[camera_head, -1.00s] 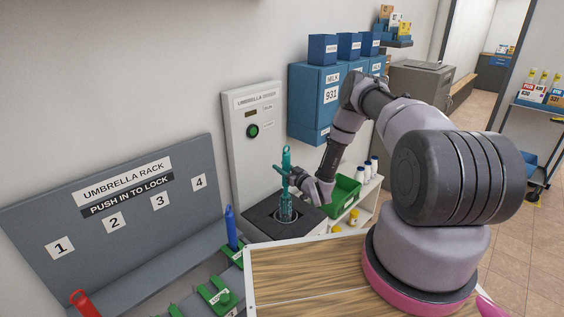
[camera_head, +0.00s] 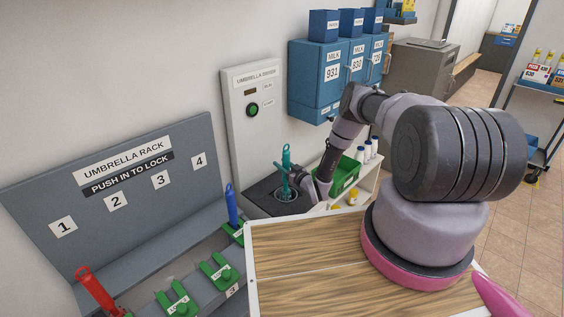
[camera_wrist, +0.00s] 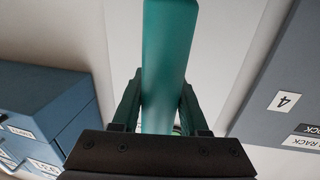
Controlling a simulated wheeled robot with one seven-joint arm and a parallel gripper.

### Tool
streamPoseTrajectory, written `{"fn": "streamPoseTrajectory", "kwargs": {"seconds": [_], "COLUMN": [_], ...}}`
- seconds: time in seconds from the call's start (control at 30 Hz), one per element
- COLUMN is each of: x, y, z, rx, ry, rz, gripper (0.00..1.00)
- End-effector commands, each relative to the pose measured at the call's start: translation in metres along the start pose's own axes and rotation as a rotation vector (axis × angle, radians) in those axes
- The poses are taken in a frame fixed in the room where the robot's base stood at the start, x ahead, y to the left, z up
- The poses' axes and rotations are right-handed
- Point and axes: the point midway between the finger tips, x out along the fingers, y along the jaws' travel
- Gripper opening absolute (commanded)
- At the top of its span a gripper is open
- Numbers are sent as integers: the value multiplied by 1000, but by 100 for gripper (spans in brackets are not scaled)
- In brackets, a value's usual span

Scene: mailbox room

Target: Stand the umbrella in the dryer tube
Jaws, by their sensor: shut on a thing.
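The teal umbrella (camera_head: 286,160) stands upright at the umbrella dryer (camera_head: 250,120). Its lower end is down in the round tube opening (camera_head: 285,197) in the dryer's dark top; how deep it sits is hidden. My gripper (camera_head: 288,180) is shut on the umbrella just above the opening, reaching in from the right. In the wrist view the umbrella (camera_wrist: 168,60) runs between the two fingers (camera_wrist: 160,110).
The grey umbrella rack (camera_head: 120,200) is at the left, with a red umbrella (camera_head: 97,292), a blue umbrella (camera_head: 232,205) and green locks. A green bin (camera_head: 346,175) and bottles stand on a shelf right of the dryer. Blue milk boxes (camera_head: 318,80) hang above.

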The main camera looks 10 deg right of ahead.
Motion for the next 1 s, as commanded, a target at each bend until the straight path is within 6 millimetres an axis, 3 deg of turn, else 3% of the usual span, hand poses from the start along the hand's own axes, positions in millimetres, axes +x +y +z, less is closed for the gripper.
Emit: {"fn": "streamPoseTrajectory", "kwargs": {"seconds": [0.27, 0.3, 0.4, 0.77, 1.0], "x": [0, 0, 0, -4, -43], "y": [0, 0, 0, 0, 2], "z": [1, 1, 1, 2, 2], "rx": [0, 0, 0, 1, 3], "ry": [1, 1, 1, -2, -3], "rz": [0, 0, 0, 1, 4], "gripper": [0, 47, 78, 78, 78]}}
